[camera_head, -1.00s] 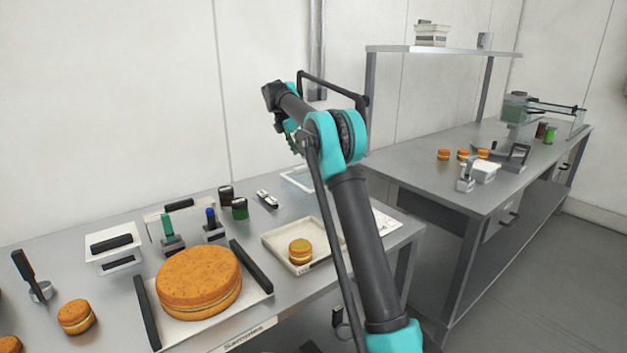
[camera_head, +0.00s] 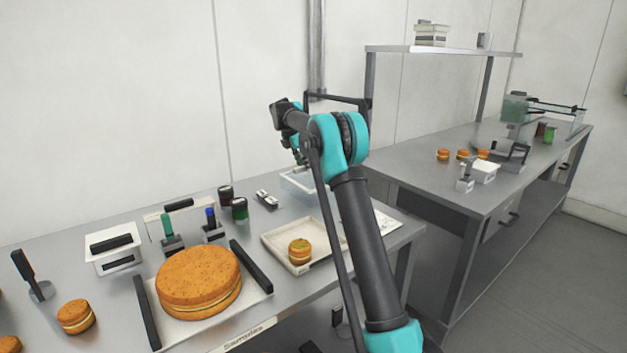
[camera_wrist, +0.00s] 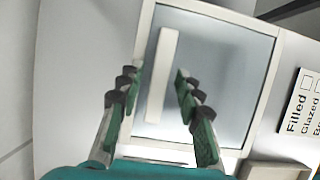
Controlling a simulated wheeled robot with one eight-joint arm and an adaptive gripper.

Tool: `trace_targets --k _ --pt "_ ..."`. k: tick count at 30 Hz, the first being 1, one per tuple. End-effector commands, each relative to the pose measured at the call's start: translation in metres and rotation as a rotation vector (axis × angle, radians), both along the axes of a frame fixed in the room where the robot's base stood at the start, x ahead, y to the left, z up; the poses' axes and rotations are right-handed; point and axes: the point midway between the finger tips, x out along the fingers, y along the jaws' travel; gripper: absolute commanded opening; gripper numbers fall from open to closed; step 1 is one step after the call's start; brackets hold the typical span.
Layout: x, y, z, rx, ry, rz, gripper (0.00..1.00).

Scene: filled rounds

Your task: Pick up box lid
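The box lid (camera_wrist: 215,60) is a clear, bluish panel in a white frame, with a long white handle bar (camera_wrist: 164,60) on it. In the wrist view it lies below my gripper (camera_wrist: 156,78), which is open. The handle lies between the two green-padded fingers in the picture, with a gap on each side. I cannot tell how far above the handle the fingertips are. In the head view the clear box (camera_head: 298,182) stands at the back of the near table, partly hidden by my arm.
A tray with a small filled round (camera_head: 300,251) lies in front of the box. A large cake (camera_head: 199,283) on a black-handled tray and two dark jars (camera_head: 226,196) are to the left. A card (camera_wrist: 303,105) reading "Filled" lies right of the box.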

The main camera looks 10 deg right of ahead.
Motion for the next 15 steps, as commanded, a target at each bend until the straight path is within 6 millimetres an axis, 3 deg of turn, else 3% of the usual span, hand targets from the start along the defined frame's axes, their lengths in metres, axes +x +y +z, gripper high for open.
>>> trace_targets --k 1,7,15 --pt "0.0000 0.0000 0.0001 0.000 0.000 0.000 0.25" --pt "-0.0001 0.0000 0.0003 0.000 0.000 0.000 0.00" --pt "-0.0002 0.0000 0.0004 0.000 0.000 0.000 0.00"
